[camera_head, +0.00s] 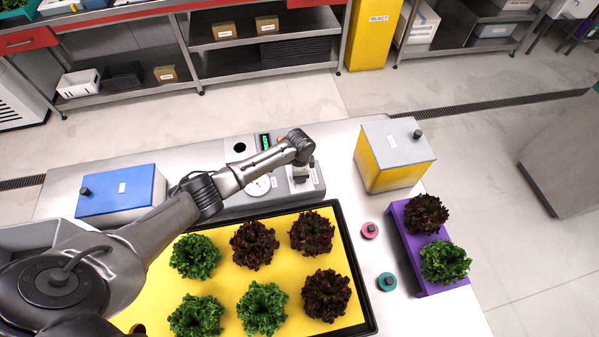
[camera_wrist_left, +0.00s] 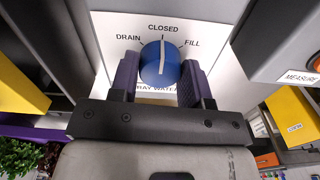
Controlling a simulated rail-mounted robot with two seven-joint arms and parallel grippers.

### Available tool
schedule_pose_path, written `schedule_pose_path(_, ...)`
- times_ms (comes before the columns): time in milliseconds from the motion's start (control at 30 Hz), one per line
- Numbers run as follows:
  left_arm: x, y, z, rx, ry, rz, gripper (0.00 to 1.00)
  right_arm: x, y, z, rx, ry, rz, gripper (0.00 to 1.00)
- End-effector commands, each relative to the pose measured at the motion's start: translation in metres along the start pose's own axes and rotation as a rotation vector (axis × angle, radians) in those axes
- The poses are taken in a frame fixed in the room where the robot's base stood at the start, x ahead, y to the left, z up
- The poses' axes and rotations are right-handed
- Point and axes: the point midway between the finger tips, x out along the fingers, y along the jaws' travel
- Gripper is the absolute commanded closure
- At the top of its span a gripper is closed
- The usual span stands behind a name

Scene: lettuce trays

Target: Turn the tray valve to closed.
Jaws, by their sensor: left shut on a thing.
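The tray valve is a round blue knob (camera_wrist_left: 160,64) with a white pointer line, in the left wrist view. It sits on a white label plate (camera_wrist_left: 105,25) marked DRAIN, CLOSED and FILL. The pointer line stands nearly upright, toward CLOSED. My left gripper (camera_wrist_left: 160,80) has one purple finger on each side of the knob and is shut on it. In the head view my left gripper (camera_head: 302,172) is at the grey control panel (camera_head: 318,186) behind the yellow tray, and my wrist hides the knob. My right gripper is not in view.
The black-rimmed yellow tray (camera_head: 365,300) holds several green and dark red lettuces in front of the panel. A blue-lidded box (camera_head: 122,190) stands left, a yellow box (camera_head: 395,155) right. A purple tray (camera_head: 440,291) holds two lettuces. Pink (camera_head: 369,230) and teal (camera_head: 387,281) discs lie nearby.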

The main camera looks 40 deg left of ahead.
Motion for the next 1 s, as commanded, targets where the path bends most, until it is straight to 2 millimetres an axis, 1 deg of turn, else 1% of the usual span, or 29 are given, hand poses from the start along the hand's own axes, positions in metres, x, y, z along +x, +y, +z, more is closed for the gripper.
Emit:
schedule_pose_path(300,0.0,0.0,0.0,0.001,0.001,0.0,0.8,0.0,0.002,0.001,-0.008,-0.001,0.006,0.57)
schedule_pose_path(333,0.0,0.0,0.0,0.001,0.001,0.0,0.55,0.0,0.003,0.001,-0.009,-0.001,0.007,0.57)
schedule_pose_path(500,0.0,0.0,0.0,0.0,0.001,0.0,0.39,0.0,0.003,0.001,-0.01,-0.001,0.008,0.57)
schedule_pose_path(600,0.0,0.0,0.0,0.0,0.001,0.0,0.31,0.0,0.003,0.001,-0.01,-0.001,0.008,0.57)
schedule_pose_path(867,-0.002,0.0,0.0,0.0,0.001,0.0,0.31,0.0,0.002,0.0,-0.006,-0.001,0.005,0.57)
schedule_pose_path(1000,-0.015,-0.001,-0.001,0.002,0.002,-0.002,0.31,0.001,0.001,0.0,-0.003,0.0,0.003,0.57)
